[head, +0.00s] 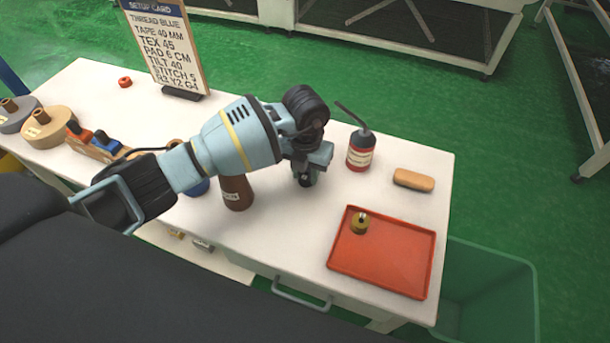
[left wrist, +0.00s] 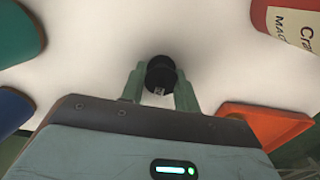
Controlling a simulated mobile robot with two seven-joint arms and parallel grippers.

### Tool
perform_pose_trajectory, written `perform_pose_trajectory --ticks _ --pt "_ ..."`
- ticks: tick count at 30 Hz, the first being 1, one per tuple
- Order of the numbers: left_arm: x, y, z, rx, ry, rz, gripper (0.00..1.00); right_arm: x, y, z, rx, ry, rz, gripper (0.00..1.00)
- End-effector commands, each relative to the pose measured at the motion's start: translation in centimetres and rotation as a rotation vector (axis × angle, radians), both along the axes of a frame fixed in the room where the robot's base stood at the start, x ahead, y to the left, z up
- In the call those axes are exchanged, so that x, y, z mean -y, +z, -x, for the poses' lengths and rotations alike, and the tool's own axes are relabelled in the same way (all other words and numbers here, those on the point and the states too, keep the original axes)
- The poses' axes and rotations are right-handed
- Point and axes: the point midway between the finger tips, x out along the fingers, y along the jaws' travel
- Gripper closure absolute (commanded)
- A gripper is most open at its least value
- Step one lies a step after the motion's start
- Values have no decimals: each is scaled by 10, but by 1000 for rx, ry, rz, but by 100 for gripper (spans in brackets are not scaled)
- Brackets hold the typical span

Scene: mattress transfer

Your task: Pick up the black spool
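The black spool (head: 306,181) shows just under my left gripper (head: 310,168) in the head view, over the white table. In the left wrist view the dark spool (left wrist: 160,72) sits between the two greenish fingers of my left gripper (left wrist: 160,84). The gripper hides part of the spool in the head view. I cannot tell whether its base touches the table. My right gripper is not in view.
A red bottle with a spout (head: 361,150) stands just right of the gripper, and a brown cone (head: 236,193) to its left. An orange tray (head: 400,272) holding a small brass piece lies front right. A tan block (head: 413,180) is nearby. A green bin (head: 500,290) stands beyond the table edge.

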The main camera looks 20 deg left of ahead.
Motion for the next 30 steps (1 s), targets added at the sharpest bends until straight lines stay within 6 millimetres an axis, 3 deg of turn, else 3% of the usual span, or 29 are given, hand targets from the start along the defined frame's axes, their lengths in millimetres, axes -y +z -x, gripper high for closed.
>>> perform_pose_trajectory --ticks 13,21,30 --pt "0 6 -1 2 1 0 91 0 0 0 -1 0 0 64" --pt "0 39 1 2 -1 0 91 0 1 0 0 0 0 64" --pt "9 42 65 0 -4 1 91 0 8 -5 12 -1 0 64"
